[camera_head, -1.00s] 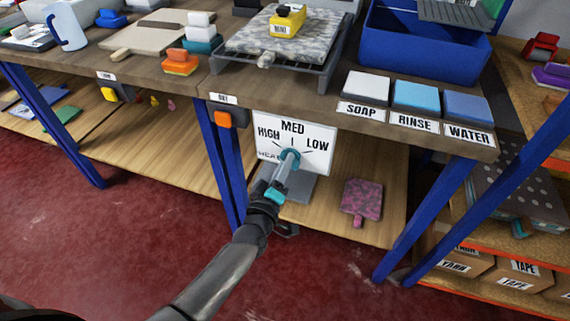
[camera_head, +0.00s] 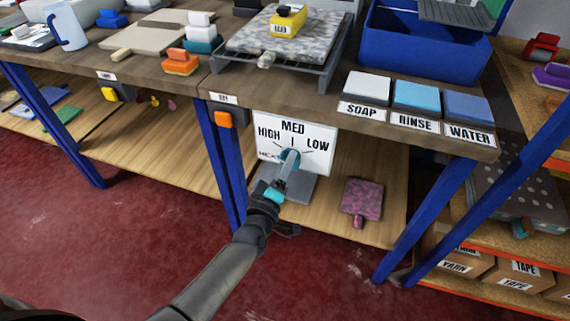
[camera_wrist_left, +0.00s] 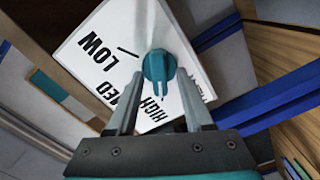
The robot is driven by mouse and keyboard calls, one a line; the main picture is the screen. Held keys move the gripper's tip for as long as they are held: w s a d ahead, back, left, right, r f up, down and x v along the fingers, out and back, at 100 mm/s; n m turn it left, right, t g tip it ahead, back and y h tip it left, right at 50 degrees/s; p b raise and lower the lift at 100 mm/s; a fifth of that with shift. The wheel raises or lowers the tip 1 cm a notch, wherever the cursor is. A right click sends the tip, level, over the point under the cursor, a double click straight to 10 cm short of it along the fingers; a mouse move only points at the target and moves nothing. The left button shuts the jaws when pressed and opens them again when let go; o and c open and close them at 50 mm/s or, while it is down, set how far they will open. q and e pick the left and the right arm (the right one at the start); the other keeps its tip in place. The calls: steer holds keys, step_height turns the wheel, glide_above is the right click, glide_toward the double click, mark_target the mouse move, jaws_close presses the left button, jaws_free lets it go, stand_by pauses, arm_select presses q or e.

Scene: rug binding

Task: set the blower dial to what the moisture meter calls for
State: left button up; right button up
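The teal blower dial (camera_head: 290,157) sits on a white panel (camera_head: 318,158) marked HIGH, MED and LOW, under the bench. In the left wrist view the dial (camera_wrist_left: 159,68) is straight ahead. My left gripper (camera_head: 289,172) is just in front of the dial. Its fingers (camera_wrist_left: 160,85) are open, one on each side of the knob, with gaps showing. A yellow device with a black top, likely the moisture meter (camera_head: 287,24), rests on a grey speckled rug piece (camera_head: 255,40). Its label is too small to read surely. My right gripper is out of view.
A blue table leg (camera_head: 222,165) stands left of the panel, with an orange switch box (camera_head: 225,119) beside it. A pink speckled paddle-shaped piece (camera_head: 362,198) lies on the lower shelf (camera_head: 330,222). The bench edge overhangs the panel.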

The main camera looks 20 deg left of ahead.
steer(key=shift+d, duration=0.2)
arm_select(q)
steer(key=s+p, duration=0.3)
steer(key=s, duration=1.2)
steer(key=shift+a+p, duration=0.25)
steer(key=shift+p, duration=0.15)
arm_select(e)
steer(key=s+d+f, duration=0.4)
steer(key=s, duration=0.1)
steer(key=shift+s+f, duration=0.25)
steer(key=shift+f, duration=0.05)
arm_select(q)
steer(key=shift+s, duration=0.1)
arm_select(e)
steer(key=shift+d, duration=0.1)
